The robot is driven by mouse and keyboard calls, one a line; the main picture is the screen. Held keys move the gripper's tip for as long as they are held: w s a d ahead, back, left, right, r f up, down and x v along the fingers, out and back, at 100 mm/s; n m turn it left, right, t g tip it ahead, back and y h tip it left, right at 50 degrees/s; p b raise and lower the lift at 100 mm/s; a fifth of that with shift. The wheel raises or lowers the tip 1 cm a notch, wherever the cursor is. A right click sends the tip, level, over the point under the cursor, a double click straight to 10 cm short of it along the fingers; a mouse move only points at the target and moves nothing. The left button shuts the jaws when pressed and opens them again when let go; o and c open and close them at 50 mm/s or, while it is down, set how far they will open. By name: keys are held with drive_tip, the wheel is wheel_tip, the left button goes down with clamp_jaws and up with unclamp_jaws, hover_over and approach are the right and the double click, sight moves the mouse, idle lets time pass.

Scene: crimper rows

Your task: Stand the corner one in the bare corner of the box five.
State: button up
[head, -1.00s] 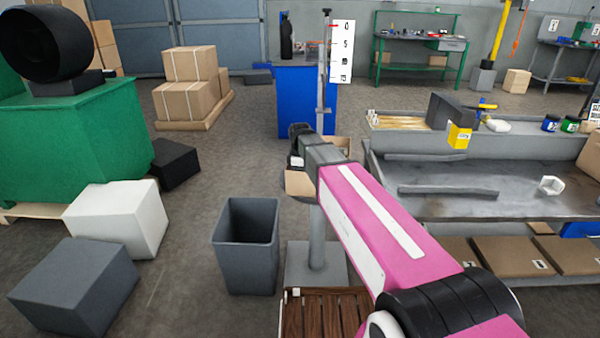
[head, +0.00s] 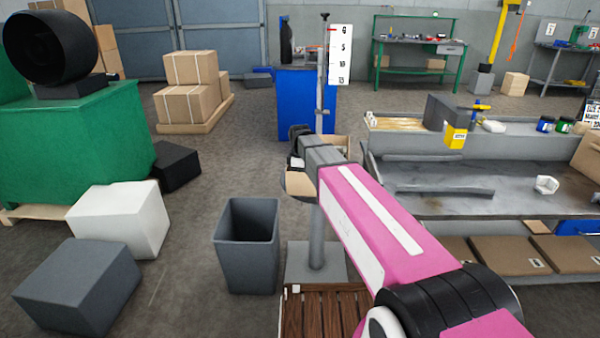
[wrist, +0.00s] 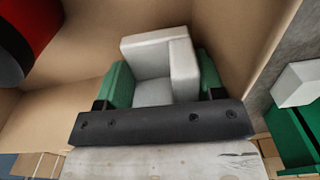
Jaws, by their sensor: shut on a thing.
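My gripper (wrist: 162,82) is shut on a white corner piece (wrist: 150,58), with a green finger at each side of it in the wrist view. The piece is inside or just over a cardboard box (wrist: 225,40), whose brown walls surround it. I cannot tell whether it touches the box floor. A dark and red round object (wrist: 15,45) is at the upper left, by the box wall. In the head view, the cardboard box (head: 299,184) is on a grey pedestal, partly behind my arm. Its number is not visible, and the gripper's fingers are hidden there.
Outside the box, a white block (wrist: 297,84) is beside a green thing (wrist: 290,135). A similar white piece (head: 546,185) lies on the grey bench (head: 450,208) at right. A grey bin (head: 247,245) stands left of the pedestal. Floor between bin and white cube (head: 120,218) is clear.

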drive_tip(key=shift+w+f, duration=0.25)
drive_tip(key=shift+f, duration=1)
drive_tip(key=o, duration=0.8)
drive_tip(key=shift+c, duration=0.2)
drive_tip(key=shift+o, duration=0.2)
drive_tip(key=shift+w+r, duration=0.2)
drive_tip(key=shift+r, duration=0.05)
drive_tip(key=shift+w+r, duration=0.25)
drive_tip(key=shift+w, duration=0.15)
drive_tip(key=shift+o, duration=0.7)
wheel_tip(320, 180, up, 12)
drive_tip(key=s, duration=0.1)
drive_tip(key=shift+s+r, duration=0.15)
drive_tip(key=shift+s, duration=0.2)
